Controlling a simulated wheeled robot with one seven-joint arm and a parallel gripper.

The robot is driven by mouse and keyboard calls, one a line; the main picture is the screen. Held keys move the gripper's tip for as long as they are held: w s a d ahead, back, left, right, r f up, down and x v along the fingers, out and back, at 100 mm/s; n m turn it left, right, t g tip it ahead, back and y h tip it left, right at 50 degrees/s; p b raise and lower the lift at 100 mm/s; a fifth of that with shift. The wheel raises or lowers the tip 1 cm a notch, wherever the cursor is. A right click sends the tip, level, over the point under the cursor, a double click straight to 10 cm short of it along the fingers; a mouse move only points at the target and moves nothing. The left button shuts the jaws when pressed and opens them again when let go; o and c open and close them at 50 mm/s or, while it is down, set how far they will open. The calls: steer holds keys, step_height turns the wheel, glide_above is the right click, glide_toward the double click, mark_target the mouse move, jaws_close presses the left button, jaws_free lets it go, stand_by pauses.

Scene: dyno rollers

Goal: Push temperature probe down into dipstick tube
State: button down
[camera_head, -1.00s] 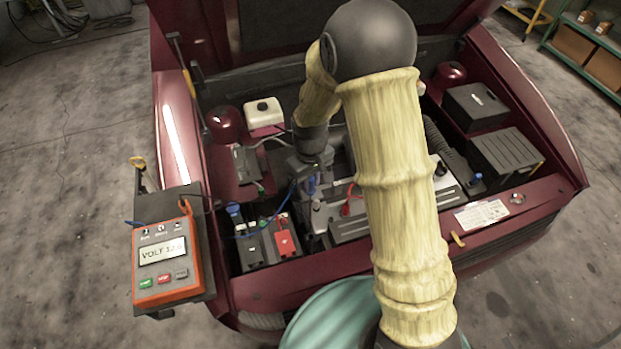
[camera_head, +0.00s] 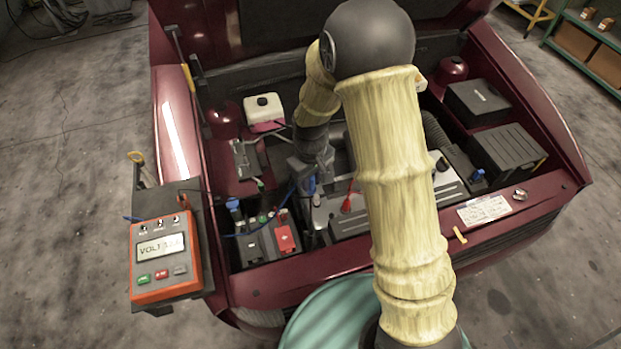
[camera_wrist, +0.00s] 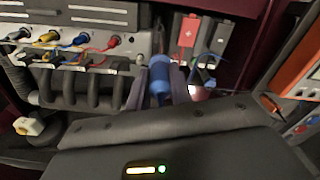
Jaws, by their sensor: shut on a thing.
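My gripper (camera_wrist: 161,85) is shut on the blue handle of the temperature probe (camera_wrist: 158,78), which stands between the two fingers in the wrist view. In the head view my gripper (camera_head: 312,183) is over the engine bay, between the battery and the engine cover, partly behind my arm. A little of the blue probe (camera_head: 311,186) shows there. The dipstick tube and the probe's lower end cannot be made out, so I cannot tell how deep the probe sits.
The black battery (camera_head: 262,245) with a red cover is left of my gripper. An orange meter (camera_head: 163,258) sits on the left fender, with a blue cable running toward the battery. The grey engine cover (camera_head: 349,222) is at right. A white reservoir (camera_head: 263,107) stands behind.

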mark_target(311, 188)
steer(key=shift+f, duration=0.15)
steer(key=shift+f+b, duration=1.45)
steer(key=shift+f, duration=0.4)
steer(key=shift+r, duration=0.1)
